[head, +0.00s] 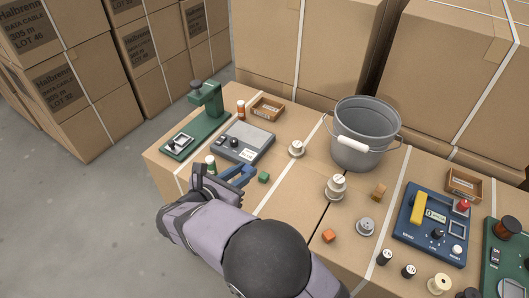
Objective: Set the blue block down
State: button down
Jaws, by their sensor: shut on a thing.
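My gripper (222,178) is at the left part of the carton top, in front of the grey scale-like device. It is shut, and a blue shape, which I take to be the blue block (240,176), shows at its fingers. The hand and arm partly cover it, so its outline and any gap beneath it are unclear. A small green cube (263,177) lies just right of the blue shape.
The grey device (247,143) and a green stand (204,118) are behind my gripper. A green-topped cylinder (210,162) is close beside it.

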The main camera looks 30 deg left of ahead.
jog(key=w+d+f+m+h+p, duration=0.1)
jog(key=w+d+m+h, duration=0.1)
jog(key=d, duration=0.6)
jog(key=w+d+f+m+g+h+p, duration=0.1)
jog(key=w+d+m+h, duration=0.1)
jog(key=d, duration=0.6)
jog(key=w+d+f+m+h+p, duration=0.1)
jog(key=w+d, duration=0.3)
jog(key=d, duration=0.4)
jog(key=shift+w+d+m+g+h+p, duration=0.2)
jog(key=shift+d+m+g+h+p, duration=0.1)
jog(key=shift+m+g+h+p, duration=0.25)
jog(key=d+h, duration=0.1)
jog(key=d, duration=0.2)
jog(key=d+m+p, duration=0.1)
jog(key=d, duration=0.3)
jog(key=d+m+g+h, duration=0.1)
jog(key=d, duration=0.3)
jog(key=shift+d+f+h+p, duration=0.1)
jog(key=shift+f+h+p, duration=0.2)
jog(key=shift+f+h, duration=0.05)
jog(key=s+d, duration=0.1)
jog(key=d, duration=0.3)
jog(key=s+d+m+g+h+p, duration=0.1)
jog(key=d, duration=0.3)
jog(key=s+d+m+g, duration=0.1)
jog(key=d, duration=0.2)
jog(key=shift+s+d+f+h, duration=0.1)
jog(key=shift+s+d+h, duration=0.1)
jog(key=shift+d+h, duration=0.2)
